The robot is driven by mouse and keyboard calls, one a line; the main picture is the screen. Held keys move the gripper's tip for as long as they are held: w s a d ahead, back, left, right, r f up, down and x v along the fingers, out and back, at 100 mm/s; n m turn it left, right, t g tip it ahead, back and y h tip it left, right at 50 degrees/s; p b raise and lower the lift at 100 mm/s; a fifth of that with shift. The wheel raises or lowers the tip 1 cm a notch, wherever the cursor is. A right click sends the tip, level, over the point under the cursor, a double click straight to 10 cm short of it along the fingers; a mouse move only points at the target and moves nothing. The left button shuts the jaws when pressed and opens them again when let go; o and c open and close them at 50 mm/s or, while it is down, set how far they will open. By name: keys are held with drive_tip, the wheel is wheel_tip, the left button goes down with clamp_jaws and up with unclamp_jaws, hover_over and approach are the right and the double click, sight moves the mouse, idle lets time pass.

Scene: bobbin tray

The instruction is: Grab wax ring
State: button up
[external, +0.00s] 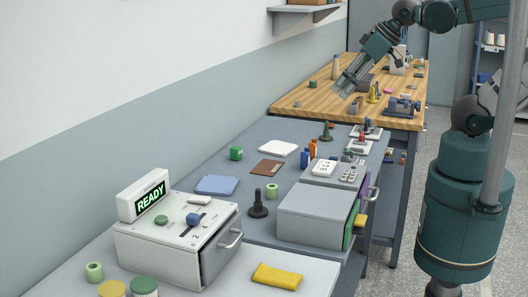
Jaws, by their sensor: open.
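My gripper (346,88) reaches down and left over the near left part of the wooden bench (290,104). Its jaws are open and I see nothing held between them. I cannot say for certain which thing is the wax ring. A pale green ring-shaped piece (272,190) stands on the grey bench, well in front of my gripper. A similar pale green ring (95,271) stands at the near left. Small items on the wooden bench near my gripper are too small to tell, and the gripper may hide some.
Behind my gripper stands a beige cone (335,67). To its right are a yellow-and-black upright piece (374,93) and a dark fixture (403,107). A grey box (315,214) and a white READY unit (165,240) stand nearer. Bare wood shows at the bench's left front.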

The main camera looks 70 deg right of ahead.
drive_tip(key=shift+w, duration=0.1)
drive_tip(key=m+g+b, duration=0.1)
drive_tip(key=m+g, duration=0.6)
drive_tip(key=m, duration=1.3)
hover_over(272, 187)
wheel_tip(272, 187, down, 24)
drive_tip(key=shift+s+a+f, duration=0.2)
drive_tip(key=shift+a+f, duration=0.35)
drive_tip(key=shift+f, duration=0.15)
drive_tip(key=shift+f, duration=0.1)
drive_tip(key=shift+f, duration=1.2)
drive_tip(key=shift+f+b, duration=0.4)
drive_tip(key=shift+f, duration=2.2)
